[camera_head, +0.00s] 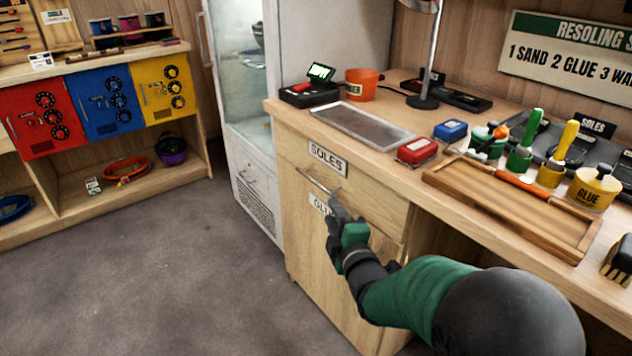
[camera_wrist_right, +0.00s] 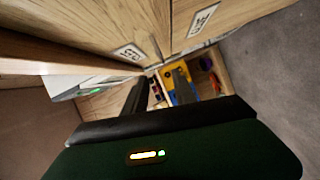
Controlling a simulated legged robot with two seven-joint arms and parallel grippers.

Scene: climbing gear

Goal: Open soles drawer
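The soles drawer (camera_head: 372,193) is a pale wood front under the bench top, marked by a white SOLES label (camera_head: 328,160). It looks shut, flush with the cabinet. Its silver bar handle (camera_head: 318,183) lies below the label. My right gripper (camera_head: 335,207) is at the right end of the handle, in front of the drawer. In the wrist view, the right gripper's dark fingers (camera_wrist_right: 160,82) stand apart, with the silver handle (camera_wrist_right: 198,48) close to their tips. I cannot tell whether the bar lies between them. My left gripper is not in view.
A lower door (camera_head: 325,255) with a partly hidden label sits below the drawer. A white glass-fronted cabinet (camera_head: 255,180) stands to the left. The bench top holds a metal tray (camera_head: 362,126), a wooden tray (camera_head: 510,200) and glue pots. The grey floor in front is clear.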

